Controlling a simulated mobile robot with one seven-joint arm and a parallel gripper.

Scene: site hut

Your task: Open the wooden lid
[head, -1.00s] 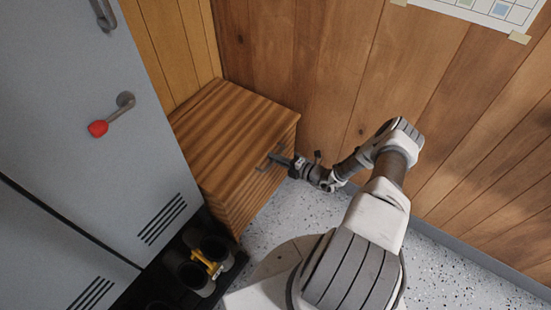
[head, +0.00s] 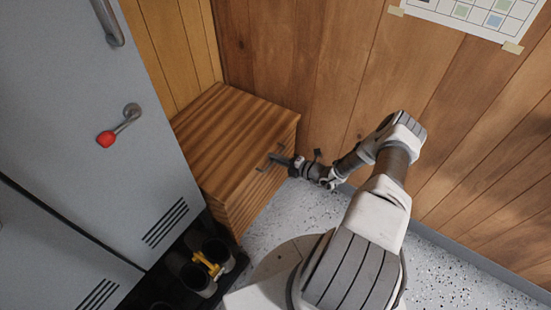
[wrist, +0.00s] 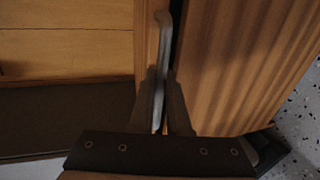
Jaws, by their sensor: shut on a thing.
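The wooden lid (head: 225,135) is the striped brown top of a low wooden box (head: 240,207) in the corner. It looks down on the box in the head view. A grey metal bar handle (head: 266,165) sits at its front edge, and the handle also shows upright in the wrist view (wrist: 162,45). My gripper (head: 282,161) is at this handle, its two fingers closed around the bar in the wrist view (wrist: 160,100). A narrow dark gap runs beside the handle in the wrist view; I cannot tell if the lid is raised.
A grey locker (head: 80,120) with a red-tipped handle (head: 107,139) stands close on the left. Dark boots (head: 205,265) with a yellow item sit on a black tray below it. Plank walls close off the back and right. Speckled floor (head: 275,218) is clear before the box.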

